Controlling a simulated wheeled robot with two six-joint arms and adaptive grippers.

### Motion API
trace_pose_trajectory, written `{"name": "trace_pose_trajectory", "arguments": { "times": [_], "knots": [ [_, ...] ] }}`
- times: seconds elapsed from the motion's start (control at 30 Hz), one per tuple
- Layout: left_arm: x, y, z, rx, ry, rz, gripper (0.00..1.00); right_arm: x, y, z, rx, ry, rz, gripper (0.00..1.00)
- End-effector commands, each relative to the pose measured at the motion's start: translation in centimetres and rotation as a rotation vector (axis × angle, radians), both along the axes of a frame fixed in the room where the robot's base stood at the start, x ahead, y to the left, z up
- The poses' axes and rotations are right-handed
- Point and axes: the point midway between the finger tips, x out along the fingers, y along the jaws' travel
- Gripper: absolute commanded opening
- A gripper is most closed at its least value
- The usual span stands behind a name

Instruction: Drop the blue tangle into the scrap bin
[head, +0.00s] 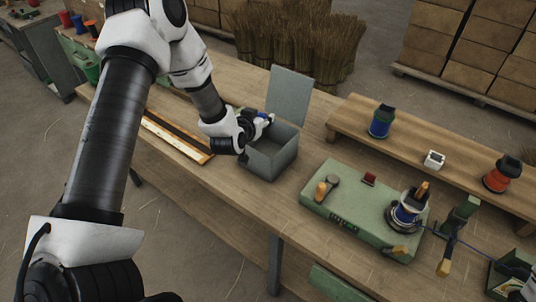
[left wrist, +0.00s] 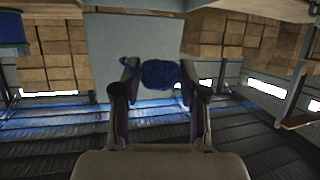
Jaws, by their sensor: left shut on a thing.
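The blue tangle (left wrist: 160,74) is a small dark blue bundle of wire or cord, with a loose loop at its left in the left wrist view. My left gripper (head: 262,122) is shut on it, with one finger at each side. The gripper is at the bin's left side, near the opening; the exact height above the rim is hard to tell.
A green winding machine (head: 345,208) with a blue spool (head: 408,207) stands right of the bin. A raised shelf (head: 440,150) behind holds a blue-green spool (head: 381,122), a small white box and an orange spool (head: 500,175). Broom bristle bundles (head: 290,40) stand behind the bench.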

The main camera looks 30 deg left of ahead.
Motion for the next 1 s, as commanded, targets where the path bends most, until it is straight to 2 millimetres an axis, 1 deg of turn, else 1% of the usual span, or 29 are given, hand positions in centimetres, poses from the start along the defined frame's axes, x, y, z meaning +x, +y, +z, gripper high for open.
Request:
{"name": "trace_pose_trajectory", "arguments": {
  "times": [0.03,0.1,0.33,0.37,0.4,0.43,0.73,0.8,0.87,0.97,1.0],
  "knots": [
    [0.0,0.0,-1.0,0.001,0.000,0.000,0.28,0.0,0.0,-0.9,0.000,-0.001,0.000,0.40],
    [0.0,0.0,-1.3,0.000,0.000,0.000,0.28,0.1,0.0,-1.1,0.000,-0.001,0.000,0.40],
    [0.0,0.0,-1.2,0.000,0.000,0.000,0.28,0.0,0.0,-0.9,0.000,-0.001,0.000,0.40],
    [0.0,0.0,-1.2,0.000,0.000,0.000,0.46,0.0,0.0,-0.9,0.000,-0.001,0.000,0.40],
    [0.0,0.0,-1.2,0.000,0.000,0.000,0.60,0.0,0.0,-0.9,0.000,-0.001,0.000,0.40],
    [0.0,0.0,-1.2,0.000,0.000,0.000,0.71,0.0,0.0,-0.9,0.000,-0.001,0.000,0.40],
    [0.0,0.0,-1.2,0.000,0.000,0.000,0.72,0.1,0.0,-0.9,0.000,-0.001,0.000,0.40],
    [-0.3,0.0,-1.0,-0.001,0.000,0.000,0.72,0.1,0.0,-0.9,0.000,-0.001,0.000,0.40],
    [-0.9,-0.1,-0.8,-0.001,0.000,0.001,0.72,0.1,0.0,-0.9,0.000,-0.001,0.000,0.40],
    [-2.7,-0.5,0.0,-0.003,0.000,0.001,0.72,0.1,0.0,-0.9,0.000,-0.001,0.000,0.40],
    [-3.6,-0.6,0.3,-0.005,0.002,0.002,0.72,0.1,0.0,-0.9,0.000,-0.001,0.000,0.40]
  ]
}}
